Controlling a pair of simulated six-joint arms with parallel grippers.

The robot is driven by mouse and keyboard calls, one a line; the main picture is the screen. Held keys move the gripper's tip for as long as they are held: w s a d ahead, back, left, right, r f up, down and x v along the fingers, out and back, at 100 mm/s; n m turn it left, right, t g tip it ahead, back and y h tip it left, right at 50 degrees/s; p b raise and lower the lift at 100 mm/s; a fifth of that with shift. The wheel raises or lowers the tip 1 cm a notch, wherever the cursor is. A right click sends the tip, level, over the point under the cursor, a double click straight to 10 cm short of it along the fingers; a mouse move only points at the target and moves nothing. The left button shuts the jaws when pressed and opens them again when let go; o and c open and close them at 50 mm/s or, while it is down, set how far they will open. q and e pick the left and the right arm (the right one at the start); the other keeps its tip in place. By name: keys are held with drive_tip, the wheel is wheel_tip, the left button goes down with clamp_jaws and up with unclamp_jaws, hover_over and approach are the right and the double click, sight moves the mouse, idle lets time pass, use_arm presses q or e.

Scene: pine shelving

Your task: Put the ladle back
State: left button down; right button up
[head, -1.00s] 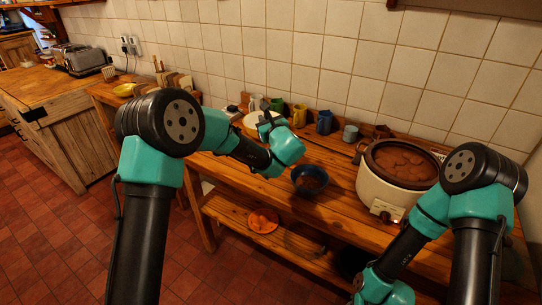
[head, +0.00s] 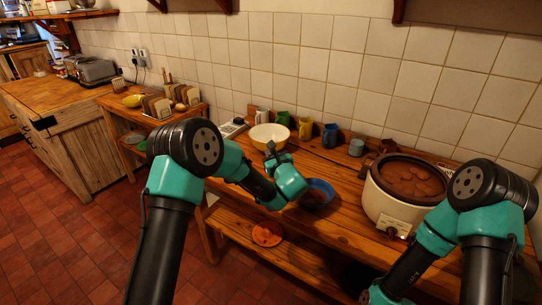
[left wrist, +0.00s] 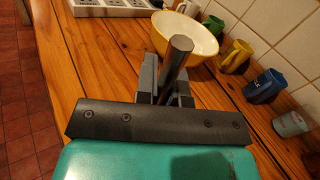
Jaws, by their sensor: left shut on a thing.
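My left gripper (head: 273,154) is over the wooden worktop, between a yellow-and-white bowl and a blue bowl. In the left wrist view its fingers (left wrist: 166,88) are shut around a dark round rod (left wrist: 178,60), which looks like the ladle's handle. The ladle's head is hidden from both views. The slow cooker (head: 390,210), cream with brown food (head: 410,178) inside, stands to the right. The blue bowl (head: 327,184) holds something brown, just right of my left gripper. My right arm comes in at the right, but its gripper is out of view.
The yellow-and-white bowl (head: 264,139) is behind my left gripper; it also shows in the left wrist view (left wrist: 203,40). Several mugs (head: 329,136) line the tiled wall. An orange plate (head: 267,235) lies on the lower shelf. Bare worktop (head: 345,178) lies between blue bowl and cooker.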

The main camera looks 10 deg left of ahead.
use_arm(q)
drive_tip(key=shift+f, duration=0.3)
drive_tip(key=c, duration=1.2)
unclamp_jaws()
drive_tip(key=shift+r, duration=0.1)
drive_tip(key=shift+s+d, duration=0.35)
drive_tip(key=shift+s, duration=0.05)
drive_tip(key=v, duration=1.1)
